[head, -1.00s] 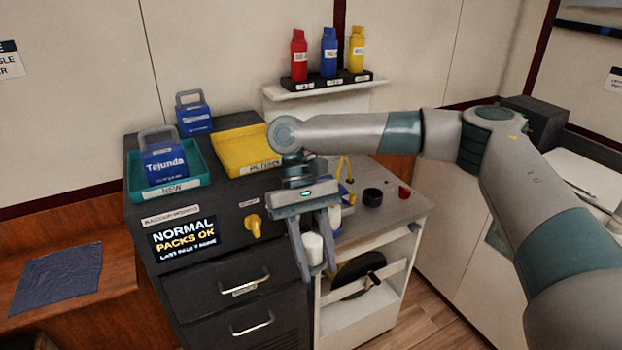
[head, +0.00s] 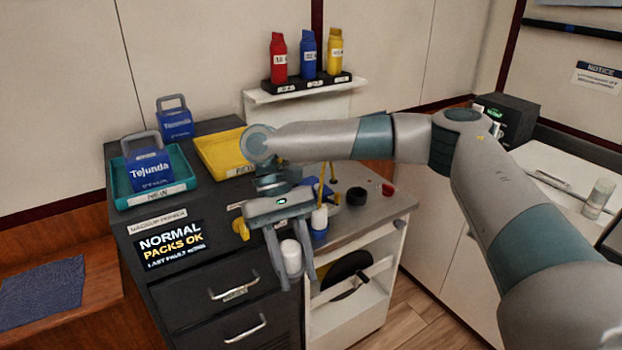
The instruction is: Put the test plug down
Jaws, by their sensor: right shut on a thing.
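The test plug appears to be the white cylinder (head: 290,257) between the fingers of my right gripper (head: 297,278). My right gripper is shut on it and holds it upright in the air, in front of the dark cabinet's right edge and the grey worktop (head: 375,215). The fingers point down and extend past the plug's sides. The plug's lower end shows no contact with any surface. My left gripper is not in view.
A small white-and-blue item (head: 320,218) stands on the worktop behind the gripper, near a black cup (head: 356,196) and a red piece (head: 388,189). A yellow tray (head: 212,160), a teal tray (head: 120,185) and a yellow knob (head: 240,230) are to the left.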

